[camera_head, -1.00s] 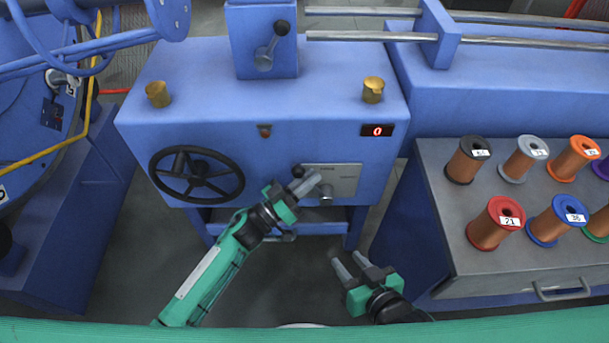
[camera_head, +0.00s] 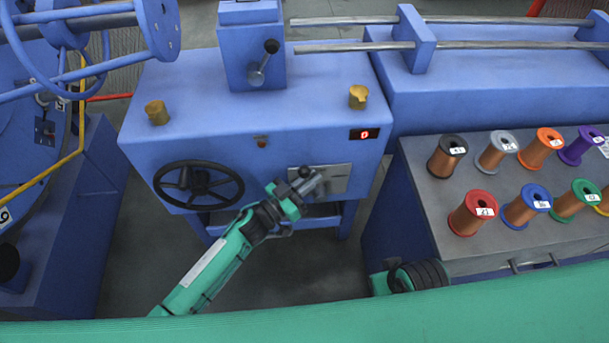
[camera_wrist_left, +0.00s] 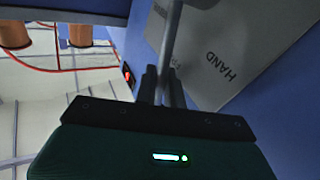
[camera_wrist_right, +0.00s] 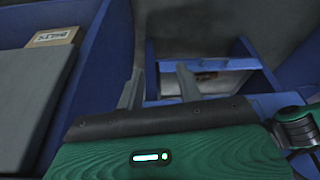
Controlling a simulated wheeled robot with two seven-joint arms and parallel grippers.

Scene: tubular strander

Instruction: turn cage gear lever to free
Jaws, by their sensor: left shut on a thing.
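The cage gear lever is at a grey plate (camera_head: 334,172) on the blue machine's front. My left gripper (camera_head: 310,185) is at this plate and hides much of the lever in the head view; a dark knob (camera_head: 305,172) shows beside the fingers. In the left wrist view, the lever's grey shaft (camera_wrist_left: 174,35) runs down between the closed fingers (camera_wrist_left: 160,88).
A black handwheel (camera_head: 199,187) is left of the plate. Another lever (camera_head: 262,65) stands on the upper box. A red display (camera_head: 364,134) reads 0. Several wire spools (camera_head: 473,213) stand on the bench (camera_head: 420,195) at right. Open floor lies before the machine.

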